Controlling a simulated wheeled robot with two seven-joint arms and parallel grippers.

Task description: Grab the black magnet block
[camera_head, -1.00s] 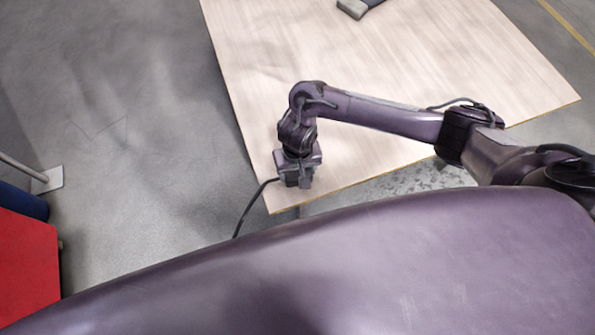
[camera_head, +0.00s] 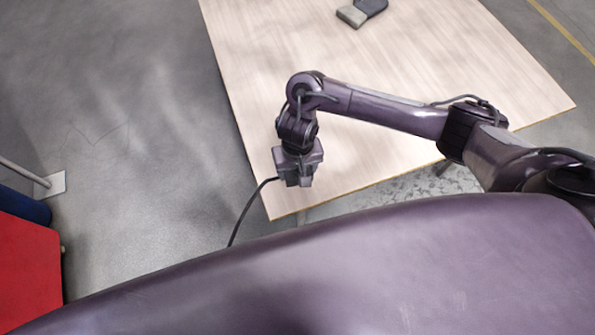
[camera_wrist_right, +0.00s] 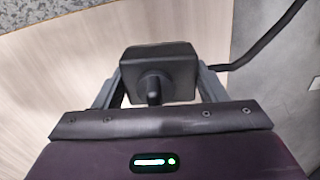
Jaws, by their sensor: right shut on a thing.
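The black magnet block (camera_wrist_right: 159,72) shows in the right wrist view as a dark, box-shaped piece with a round black knob facing the camera. It sits between the two grey fingers of my right gripper (camera_wrist_right: 158,88), which is shut on it. In the head view my right gripper (camera_head: 298,181) points down over the near left corner of the wooden table. The block cannot be made out clearly there. My left gripper is not in view.
The pale wooden table (camera_head: 250,90) has a dark and light grey piece (camera_head: 358,13) at its far edge. A black cable (camera_head: 247,211) hangs by my right gripper. A red thing (camera_head: 28,272) stands at the lower left. The table's middle is mostly clear.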

